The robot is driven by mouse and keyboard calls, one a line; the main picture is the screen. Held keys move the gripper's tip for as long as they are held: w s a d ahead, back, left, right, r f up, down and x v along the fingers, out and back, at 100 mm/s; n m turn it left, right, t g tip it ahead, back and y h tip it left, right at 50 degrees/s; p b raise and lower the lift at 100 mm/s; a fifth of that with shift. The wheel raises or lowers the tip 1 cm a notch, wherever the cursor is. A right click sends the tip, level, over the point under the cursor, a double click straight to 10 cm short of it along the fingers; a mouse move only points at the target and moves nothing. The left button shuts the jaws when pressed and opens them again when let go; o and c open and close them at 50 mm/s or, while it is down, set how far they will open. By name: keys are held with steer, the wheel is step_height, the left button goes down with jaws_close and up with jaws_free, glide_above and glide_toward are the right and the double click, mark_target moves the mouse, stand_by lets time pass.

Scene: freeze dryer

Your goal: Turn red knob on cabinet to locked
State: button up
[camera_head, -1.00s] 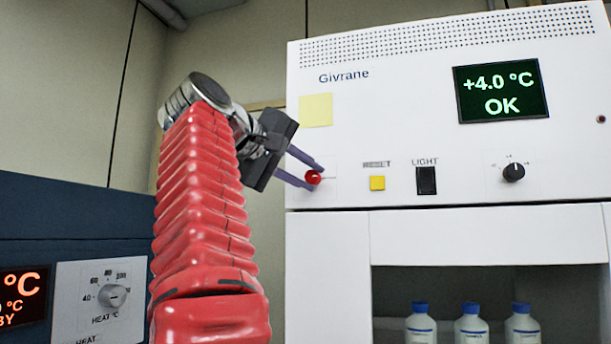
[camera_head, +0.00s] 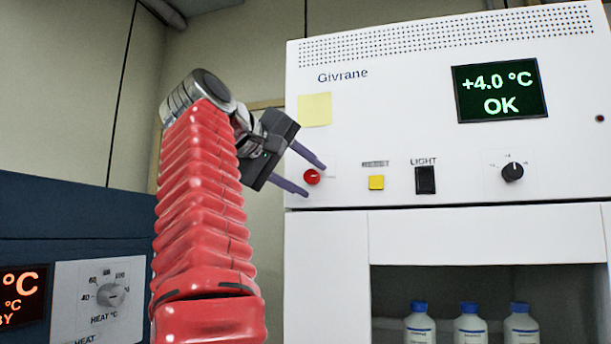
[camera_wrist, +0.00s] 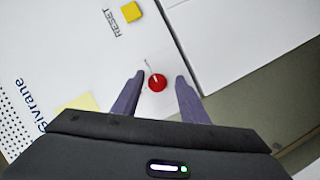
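The red knob (camera_head: 312,177) is on the lower left of the white cabinet's front panel (camera_head: 400,120). In the wrist view the knob (camera_wrist: 157,82) lies between the two purple-grey fingers, with a gap on either side. My gripper (camera_head: 307,180) is open, one finger above the knob and one below it in the head view. Neither finger visibly touches it. A thin line runs from the knob toward the RESET label in the wrist view; lock markings are too small to read.
A yellow RESET button (camera_head: 376,182), a black light switch (camera_head: 425,180) and a black dial (camera_head: 512,172) sit right of the knob. Several bottles (camera_head: 470,325) stand in the open bay below. A blue unit with a heat dial (camera_head: 110,294) is at left.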

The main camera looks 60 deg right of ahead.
steer(key=shift+o, duration=0.2)
steer(key=shift+a+r, duration=0.1)
steer(key=v, duration=0.7)
steer(key=shift+a, duration=0.2)
stand_by(0.5)
